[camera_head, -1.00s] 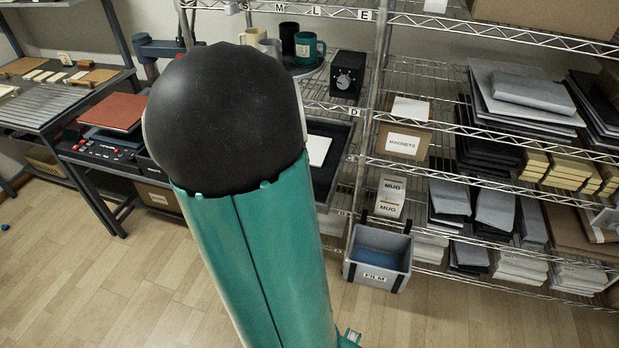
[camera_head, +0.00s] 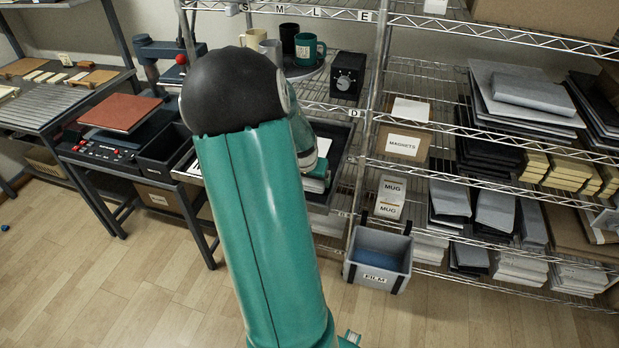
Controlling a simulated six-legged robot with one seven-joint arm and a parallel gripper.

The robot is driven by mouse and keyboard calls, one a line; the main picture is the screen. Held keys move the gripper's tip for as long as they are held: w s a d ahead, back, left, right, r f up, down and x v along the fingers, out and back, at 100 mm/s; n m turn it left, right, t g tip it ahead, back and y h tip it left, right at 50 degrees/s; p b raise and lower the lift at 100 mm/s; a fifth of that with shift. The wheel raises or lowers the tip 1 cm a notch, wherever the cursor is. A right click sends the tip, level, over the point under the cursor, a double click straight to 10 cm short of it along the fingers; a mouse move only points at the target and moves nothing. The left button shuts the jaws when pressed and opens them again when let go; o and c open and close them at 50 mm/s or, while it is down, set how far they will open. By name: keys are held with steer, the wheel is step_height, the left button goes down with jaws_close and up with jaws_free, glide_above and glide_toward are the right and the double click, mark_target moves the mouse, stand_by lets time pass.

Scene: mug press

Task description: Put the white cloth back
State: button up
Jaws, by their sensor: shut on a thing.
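The end of my arm with my gripper (camera_head: 317,168) reaches down over a dark tray (camera_head: 345,150) on the middle shelf, right of the black bulb of my arm. The gripper is small and partly hidden by my own arm. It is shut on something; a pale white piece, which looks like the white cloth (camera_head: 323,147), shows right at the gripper. I cannot make out its full outline or whether it touches the tray.
Mugs (camera_head: 310,48) and a black dial box (camera_head: 347,75) stand above. A grey FILM bin (camera_head: 378,258) hangs low at the front. A press (camera_head: 165,60) and a red-topped bench machine (camera_head: 120,112) are at left. The floor (camera_head: 120,290) is open.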

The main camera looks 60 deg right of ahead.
steer(key=shift+f, duration=0.1)
steer(key=o, duration=0.7)
